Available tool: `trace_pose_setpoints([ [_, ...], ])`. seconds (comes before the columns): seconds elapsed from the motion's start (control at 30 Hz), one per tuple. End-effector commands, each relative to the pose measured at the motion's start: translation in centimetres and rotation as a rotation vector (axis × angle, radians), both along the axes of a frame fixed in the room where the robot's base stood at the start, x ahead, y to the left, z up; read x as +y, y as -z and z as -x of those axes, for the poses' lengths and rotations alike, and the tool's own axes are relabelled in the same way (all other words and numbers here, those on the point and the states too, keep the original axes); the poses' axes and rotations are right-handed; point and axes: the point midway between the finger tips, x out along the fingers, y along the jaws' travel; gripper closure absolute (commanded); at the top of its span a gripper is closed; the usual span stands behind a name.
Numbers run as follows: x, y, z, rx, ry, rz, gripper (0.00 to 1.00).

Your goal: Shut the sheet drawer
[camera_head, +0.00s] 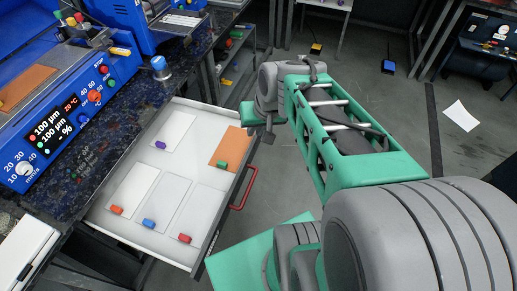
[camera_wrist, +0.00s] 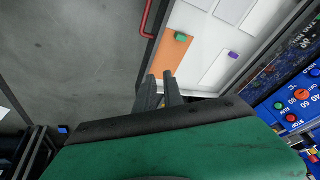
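The sheet drawer (camera_head: 150,240) is pulled out from under the dark speckled bench, with its white inside showing. Its red handle (camera_head: 244,188) is on the front face at the right; the handle also shows in the wrist view (camera_wrist: 147,18). My gripper (camera_head: 262,138) is above the floor, beyond the drawer's far right corner and apart from the handle. In the wrist view, the two dark fingers (camera_wrist: 160,76) point towards the drawer's side near the orange sheet, with a narrow gap and nothing between them.
The drawer holds white sheets, an orange sheet (camera_head: 230,146) and several small coloured blocks. A blue machine (camera_head: 60,115) and a small jar (camera_head: 160,67) stand on the bench (camera_head: 120,118). The floor (camera_head: 300,185) right of the drawer is clear. A paper (camera_head: 461,115) lies far right.

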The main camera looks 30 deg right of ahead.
Motion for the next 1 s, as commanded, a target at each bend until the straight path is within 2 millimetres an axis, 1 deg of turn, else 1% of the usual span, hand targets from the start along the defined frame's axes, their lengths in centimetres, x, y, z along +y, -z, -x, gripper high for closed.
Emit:
trace_pose_setpoints([
  [0.03,-3.1,4.4,-1.3,-0.028,0.089,-0.045,0.93],
  [0.07,-4.8,5.6,-2.1,-0.053,0.134,-0.074,0.95],
  [0.1,-6.9,6.9,-2.9,-0.087,0.19,-0.109,0.99],
  [0.2,-11.6,9.3,-4.0,-0.168,0.31,-0.181,1.0],
  [0.3,-14.3,10.1,-4.3,-0.22,0.376,-0.222,1.0],
  [0.37,-14.9,10.2,-4.4,-0.232,0.392,-0.233,1.0],
  [0.47,-14.9,10.5,-4.9,-0.237,0.392,-0.236,1.0],
  [0.57,-14.6,11.8,-5.8,-0.233,0.389,-0.237,1.0],
  [0.93,-14.0,18.3,-10.6,-0.232,0.388,-0.235,1.0],
  [1.0,-12.9,17.8,-11.6,-0.235,0.384,-0.231,1.0],
])
